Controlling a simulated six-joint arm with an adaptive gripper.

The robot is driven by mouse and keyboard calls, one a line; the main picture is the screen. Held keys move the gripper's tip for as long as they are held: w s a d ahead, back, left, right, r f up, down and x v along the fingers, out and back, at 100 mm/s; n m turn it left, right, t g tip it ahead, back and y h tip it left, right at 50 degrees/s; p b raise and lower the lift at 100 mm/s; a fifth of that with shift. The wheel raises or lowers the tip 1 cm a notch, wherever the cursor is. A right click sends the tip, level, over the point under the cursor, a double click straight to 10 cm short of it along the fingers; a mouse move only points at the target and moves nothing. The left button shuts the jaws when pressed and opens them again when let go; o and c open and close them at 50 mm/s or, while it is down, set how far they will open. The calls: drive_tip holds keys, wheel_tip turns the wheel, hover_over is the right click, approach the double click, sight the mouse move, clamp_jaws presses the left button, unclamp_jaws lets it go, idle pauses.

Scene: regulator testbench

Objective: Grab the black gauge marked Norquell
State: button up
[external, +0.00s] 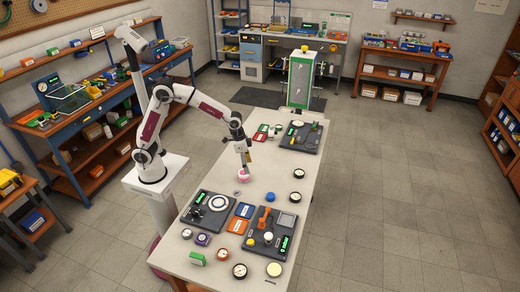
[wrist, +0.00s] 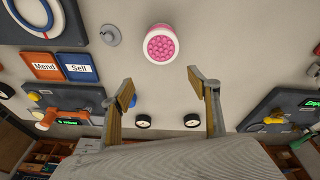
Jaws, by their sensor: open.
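Several round dark-rimmed gauges with white faces are in view, and no name on them is legible, so I cannot tell which is marked Norquell. Two small ones show between my fingers in the wrist view, a left gauge (wrist: 143,121) and a right gauge (wrist: 193,120). My gripper (wrist: 164,84) is open and empty. In the external view my gripper (external: 243,161) is above the table's middle, apart from these gauges.
A pink-and-white round container (wrist: 161,45) is close to my gripper; it also shows in the external view (external: 243,175). Dark panels with fittings flank the space, including one panel (external: 300,137) at the far end. An orange card (wrist: 41,66) and blue card (wrist: 79,68) lie left.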

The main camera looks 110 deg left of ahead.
sight(298, 172)
drive_tip(key=shift+t+y, duration=0.3)
drive_tip(key=shift+t, duration=0.6)
drive_tip(key=w+a+f, duration=0.2)
drive_tip(key=w+a, duration=0.1)
drive_tip(key=w, duration=0.1)
drive_tip(key=w+a+f, duration=0.3)
drive_tip(key=w, duration=0.2)
drive_tip(key=w+a+f, duration=0.2)
drive_tip(key=w+a, duration=0.1)
drive_tip(key=w, duration=0.1)
drive_tip(key=shift+w+f, duration=0.15)
drive_tip(key=shift+f, duration=0.05)
drive_tip(key=shift+t, duration=0.5)
drive_tip(key=w, duration=0.1)
drive_tip(key=w+a, duration=0.1)
drive_tip(key=w+r, duration=0.1)
drive_tip(key=shift+w+a, duration=0.3)
drive_tip(key=shift+w, duration=0.05)
drive_tip(key=shift+m+t+y, duration=0.3)
drive_tip(key=shift+t, duration=0.1)
drive_tip(key=w+r, duration=0.1)
drive_tip(key=w+a+r, duration=0.1)
drive_tip(key=r, duration=0.1)
drive_tip(key=shift+w+r, duration=0.2)
drive_tip(key=shift+w, duration=0.2)
drive_tip(key=shift+w+a+r, duration=0.15)
drive_tip(key=shift+w+r, duration=0.05)
drive_tip(key=shift+w, duration=0.1)
drive_tip(key=shift+f, duration=0.15)
drive_tip(key=shift+x, duration=1.15)
